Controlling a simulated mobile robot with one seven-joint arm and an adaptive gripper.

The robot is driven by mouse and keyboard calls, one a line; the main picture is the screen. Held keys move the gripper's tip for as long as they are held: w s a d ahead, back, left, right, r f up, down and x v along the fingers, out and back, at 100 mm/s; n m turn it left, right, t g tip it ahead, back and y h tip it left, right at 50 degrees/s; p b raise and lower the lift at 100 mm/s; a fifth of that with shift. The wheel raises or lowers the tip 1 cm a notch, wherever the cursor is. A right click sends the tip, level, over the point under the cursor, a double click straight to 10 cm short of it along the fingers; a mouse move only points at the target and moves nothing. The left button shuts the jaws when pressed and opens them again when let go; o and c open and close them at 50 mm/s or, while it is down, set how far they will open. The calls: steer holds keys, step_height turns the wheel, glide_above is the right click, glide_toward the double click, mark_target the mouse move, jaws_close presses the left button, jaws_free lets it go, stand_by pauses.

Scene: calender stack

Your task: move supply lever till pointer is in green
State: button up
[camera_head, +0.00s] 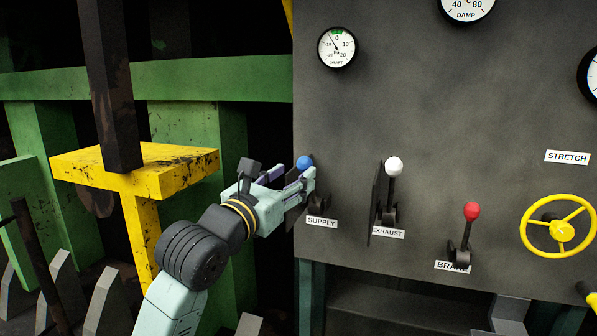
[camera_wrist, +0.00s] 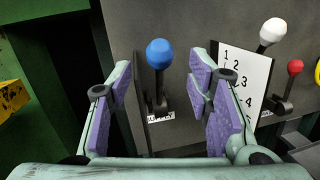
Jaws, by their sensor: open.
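The supply lever has a blue ball knob (camera_head: 304,162) on a dark stem above the SUPPLY label (camera_head: 321,222). In the wrist view the blue knob (camera_wrist: 160,53) shows between the two fingers, with gaps on both sides. My gripper (camera_head: 291,180) is open at the lever, its purple-padded fingertips (camera_wrist: 161,72) apart; I see no contact, but depth is hard to judge. The fingers partly hide the lever's stem in the head view. The round draft gauge (camera_head: 337,48) has a small green band at the top near 0. Its pointer leans up and left, seemingly just left of the green.
The white-knobbed exhaust lever (camera_head: 394,165) and red-knobbed brake lever (camera_head: 472,211) stand to the right on the grey panel (camera_head: 440,110). A numbered white plate (camera_wrist: 243,82) stands beside the exhaust lever. A yellow handwheel (camera_head: 559,226) is further right. A yellow post (camera_head: 140,225) stands left of my arm.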

steer(key=r+v, duration=0.1)
steer(key=v, duration=0.7)
steer(key=shift+f, duration=0.45)
steer(key=shift+c, duration=0.5)
